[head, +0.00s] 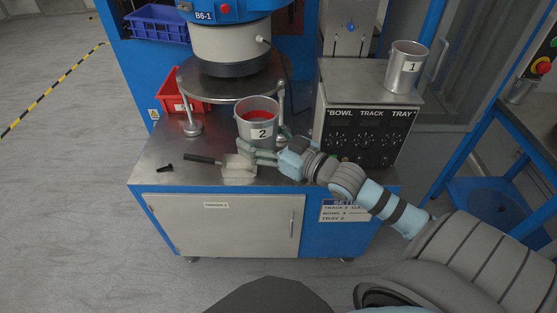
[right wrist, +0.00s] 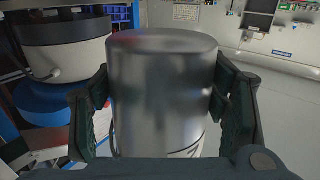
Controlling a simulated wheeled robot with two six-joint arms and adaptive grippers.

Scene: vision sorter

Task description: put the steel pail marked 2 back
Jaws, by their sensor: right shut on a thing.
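The steel pail marked 2 (head: 259,128) is upright over the steel worktop, with something red inside. My right gripper (head: 262,147) is shut around its side, and its fingers lie on both sides of the pail (right wrist: 162,90) in the right wrist view. I cannot tell whether the pail's base touches the worktop (head: 170,150). A second steel pail marked 1 (head: 406,68) stands on top of the control box at the right. My left gripper is not in view.
A scoop with a dark handle (head: 238,164) lies in front of the pail, and a small black part (head: 165,168) lies left of it. A red bin (head: 172,98) and the control box (head: 365,125) flank the space.

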